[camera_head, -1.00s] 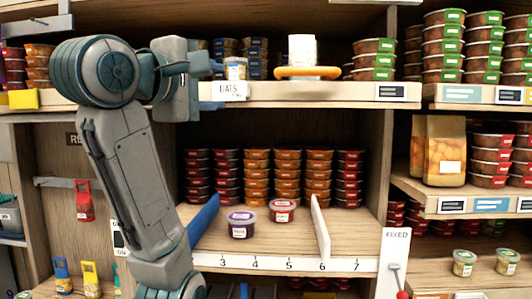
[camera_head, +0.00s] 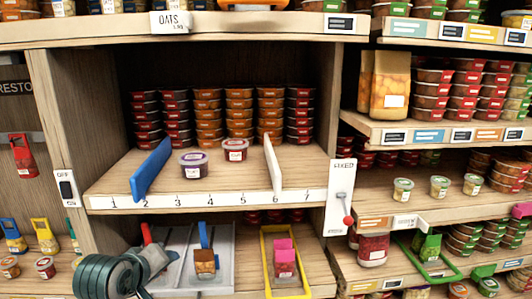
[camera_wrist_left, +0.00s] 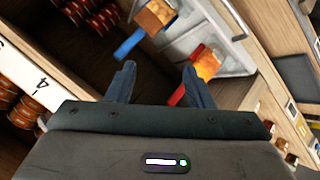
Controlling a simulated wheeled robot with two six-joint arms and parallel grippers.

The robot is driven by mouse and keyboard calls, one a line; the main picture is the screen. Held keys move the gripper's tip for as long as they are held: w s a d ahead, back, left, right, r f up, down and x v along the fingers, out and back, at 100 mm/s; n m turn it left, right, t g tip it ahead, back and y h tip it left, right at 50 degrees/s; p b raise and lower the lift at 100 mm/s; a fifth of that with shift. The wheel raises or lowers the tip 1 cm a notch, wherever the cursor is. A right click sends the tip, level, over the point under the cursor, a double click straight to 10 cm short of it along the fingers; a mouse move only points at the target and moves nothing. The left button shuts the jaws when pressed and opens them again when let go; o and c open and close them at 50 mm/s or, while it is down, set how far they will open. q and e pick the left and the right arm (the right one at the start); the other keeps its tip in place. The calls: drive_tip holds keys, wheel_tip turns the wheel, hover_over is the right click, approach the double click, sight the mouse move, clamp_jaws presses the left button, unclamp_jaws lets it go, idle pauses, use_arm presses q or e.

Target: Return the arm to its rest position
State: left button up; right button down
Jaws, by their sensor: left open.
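My left arm (camera_head: 112,275) shows low at the left in the head view, in front of the lower shelf. In the left wrist view my left gripper (camera_wrist_left: 158,70) is open, with its two dark fingers apart and nothing visible between them. Beyond the fingers are a grey-white tray (camera_wrist_left: 232,50) and small blocks with orange faces, one with a blue handle and one with a red handle. In the head view the fingers cannot be made out clearly. My right gripper is not in view.
A purple-lidded cup (camera_head: 193,165) and a red-lidded cup (camera_head: 235,149) stand on the middle shelf between a blue divider (camera_head: 151,170) and a white divider (camera_head: 273,167). A yellow-framed tray (camera_head: 266,262) lies lower. A FIXED lever panel (camera_head: 340,192) is at right.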

use_arm(q)
drive_tip(key=s+a+f+m+g+y, duration=0.15)
drive_tip(key=s+f+m+g, duration=0.3)
drive_tip(key=s+f, duration=1.2)
drive_tip(key=s+a+f+m+g, duration=0.1)
drive_tip(key=s+f+m, duration=0.1)
drive_tip(key=s+f, duration=0.4)
drive_tip(key=s+a+f+m+g, duration=0.1)
drive_tip(key=s+f+m+g, duration=0.15)
drive_tip(key=s, duration=0.65)
drive_tip(key=s+a+f+x, duration=0.1)
drive_tip(key=s+x, duration=0.3)
drive_tip(key=x, duration=1.2)
drive_tip(key=s+a+f+x, duration=0.1)
drive_tip(key=s+x, duration=0.2)
drive_tip(key=x, duration=1.2)
drive_tip(key=s+a+f+g, duration=0.1)
drive_tip(key=s+f, duration=1.6)
drive_tip(key=shift+a+f+n, duration=0.25)
drive_tip(key=shift+n, duration=0.05)
drive_tip(key=shift+s+f+y, duration=0.1)
drive_tip(key=shift+s+y, duration=0.1)
drive_tip(key=shift+y, duration=0.05)
drive_tip(key=shift+c, duration=0.5)
